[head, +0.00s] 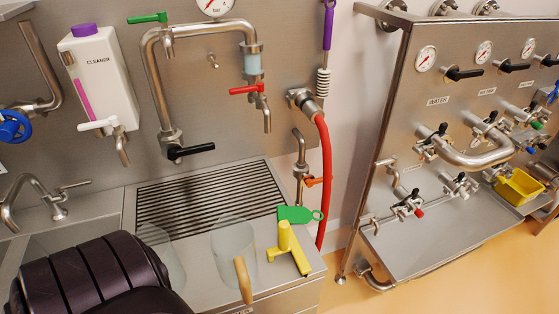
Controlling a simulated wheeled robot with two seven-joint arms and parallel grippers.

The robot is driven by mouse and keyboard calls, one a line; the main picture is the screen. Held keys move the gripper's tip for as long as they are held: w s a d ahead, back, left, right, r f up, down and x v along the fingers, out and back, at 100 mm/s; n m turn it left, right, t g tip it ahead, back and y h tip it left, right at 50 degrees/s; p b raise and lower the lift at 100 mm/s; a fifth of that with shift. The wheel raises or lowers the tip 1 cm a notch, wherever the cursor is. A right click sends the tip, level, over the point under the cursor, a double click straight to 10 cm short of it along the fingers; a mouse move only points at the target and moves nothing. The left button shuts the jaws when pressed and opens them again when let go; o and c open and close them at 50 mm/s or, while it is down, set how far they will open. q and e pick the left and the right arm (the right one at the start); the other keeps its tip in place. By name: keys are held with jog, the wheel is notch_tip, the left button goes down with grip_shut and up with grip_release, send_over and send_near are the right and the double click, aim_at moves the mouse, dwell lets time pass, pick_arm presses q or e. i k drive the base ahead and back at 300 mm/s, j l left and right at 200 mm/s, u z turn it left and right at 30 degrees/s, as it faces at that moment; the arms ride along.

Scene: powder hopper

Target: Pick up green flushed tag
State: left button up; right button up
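The green tag (299,215) lies flat near the right end of the steel counter, with a round ring end pointing right. It lies just behind a yellow T-shaped tool (290,248) and close to the red hose. Its lettering, if any, is too small to read. Neither of my grippers is in view.
A slotted drain grate (205,197) lies behind. A red hose (324,180) hangs at the right. A dark ribbed shape covers the lower left.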

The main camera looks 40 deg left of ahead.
aim_at(295, 215)
jog(key=k+l+u, duration=0.3)
jog(key=l+u, duration=0.2)
jog(key=k+l+u, duration=0.35)
jog(key=u, duration=0.15)
jog(key=l, duration=0.1)
